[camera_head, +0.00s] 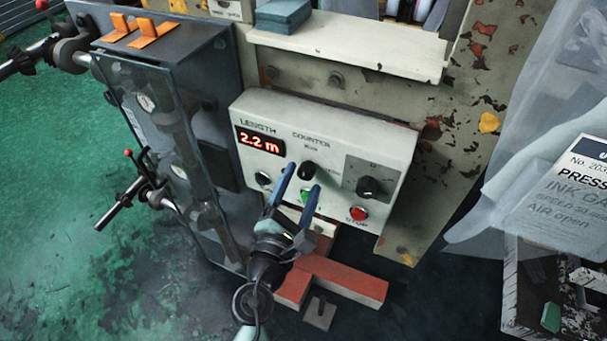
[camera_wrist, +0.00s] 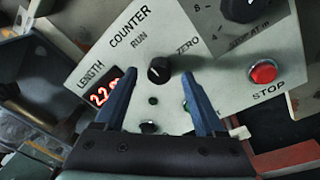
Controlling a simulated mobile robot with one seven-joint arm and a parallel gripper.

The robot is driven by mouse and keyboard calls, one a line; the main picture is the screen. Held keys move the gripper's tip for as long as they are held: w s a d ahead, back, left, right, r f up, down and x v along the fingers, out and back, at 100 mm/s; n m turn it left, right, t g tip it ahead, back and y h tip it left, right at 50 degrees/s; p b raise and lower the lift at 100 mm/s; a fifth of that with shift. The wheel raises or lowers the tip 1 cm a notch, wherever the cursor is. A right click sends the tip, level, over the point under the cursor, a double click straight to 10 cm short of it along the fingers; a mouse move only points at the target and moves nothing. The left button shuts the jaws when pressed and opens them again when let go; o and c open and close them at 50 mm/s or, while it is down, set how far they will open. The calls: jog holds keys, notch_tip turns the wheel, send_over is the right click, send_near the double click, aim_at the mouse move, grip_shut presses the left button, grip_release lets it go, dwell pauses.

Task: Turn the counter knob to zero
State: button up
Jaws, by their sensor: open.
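The counter knob (camera_head: 307,171) is a small black round knob on a pale control box (camera_head: 350,129). In the wrist view the knob (camera_wrist: 160,69) sits below the label RUN, with ZERO to its right; a small light mark shows on it, but I cannot tell its exact direction. The red length display (camera_head: 261,141) reads 2.2 m. My gripper (camera_head: 304,176) is open, its two blue fingers pointing at the box. In the wrist view the fingertips (camera_wrist: 158,75) lie either side of the knob, with gaps; their depth relative to it is unclear.
A red STOP button (camera_head: 358,213), a green button (camera_head: 307,196) partly behind a finger, and a larger black knob (camera_head: 368,187) share the panel. A pale ledge (camera_head: 350,44) juts out above. A glass-fronted cabinet (camera_head: 165,130) stands left; plastic sheeting (camera_head: 535,110) hangs right.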

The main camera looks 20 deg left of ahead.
jog(key=shift+w, duration=0.9)
jog(key=shift+a, duration=0.1)
grip_shut()
